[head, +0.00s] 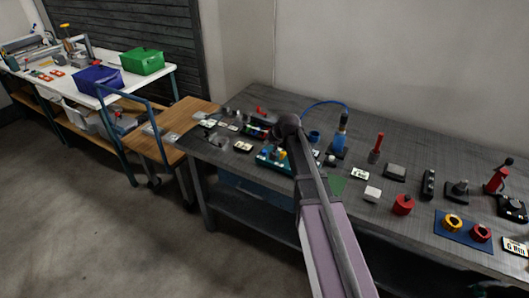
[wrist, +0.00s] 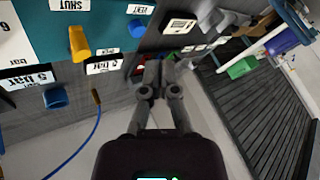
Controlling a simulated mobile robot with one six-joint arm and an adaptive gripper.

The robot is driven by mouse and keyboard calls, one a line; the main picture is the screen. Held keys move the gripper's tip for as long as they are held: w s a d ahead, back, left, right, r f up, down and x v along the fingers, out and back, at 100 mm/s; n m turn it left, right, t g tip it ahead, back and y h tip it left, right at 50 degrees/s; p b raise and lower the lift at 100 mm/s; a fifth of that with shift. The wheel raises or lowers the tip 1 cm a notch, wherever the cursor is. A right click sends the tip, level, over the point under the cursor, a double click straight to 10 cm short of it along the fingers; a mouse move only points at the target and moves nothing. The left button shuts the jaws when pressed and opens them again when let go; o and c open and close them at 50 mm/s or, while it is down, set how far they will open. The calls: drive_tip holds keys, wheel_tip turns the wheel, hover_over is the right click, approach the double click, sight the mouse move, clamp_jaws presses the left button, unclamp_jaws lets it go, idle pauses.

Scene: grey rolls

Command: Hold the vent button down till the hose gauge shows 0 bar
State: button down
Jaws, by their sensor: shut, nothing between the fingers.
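A teal board (wrist: 105,30) carries a yellow lever (wrist: 79,44), an upside-down SHUT label (wrist: 68,4) and an upside-down VENT label (wrist: 140,8). A round blue button (wrist: 137,28) sits beside the VENT label. Two white gauge plates, one left (wrist: 28,78) and one nearer the middle (wrist: 105,67), appear to read 5 bar; I cannot tell which is the hose gauge. My gripper (wrist: 162,72) is shut and empty, apart from the button in the wrist view. In the head view the board (head: 268,160) is partly behind my arm, and my fingertips are hidden.
A blue hose (wrist: 88,145) runs below a blue knob (wrist: 56,98); it loops over the bench (head: 325,103) in the head view.

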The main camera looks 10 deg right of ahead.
drive_tip(key=r+t, duration=0.2)
hover_over(265, 152)
drive_tip(key=shift+w+f+m+y, duration=0.1)
drive_tip(key=shift+w+m+y, duration=0.05)
drive_tip(key=shift+m+y, duration=0.2)
drive_tip(key=shift+f, duration=0.15)
wheel_tip(265, 152, down, 9)
drive_tip(key=b, duration=0.8)
drive_tip(key=shift+r+b, duration=0.2)
drive_tip(key=shift+b, duration=0.2)
drive_tip(key=shift+f+b, duration=0.9)
idle(4.5)
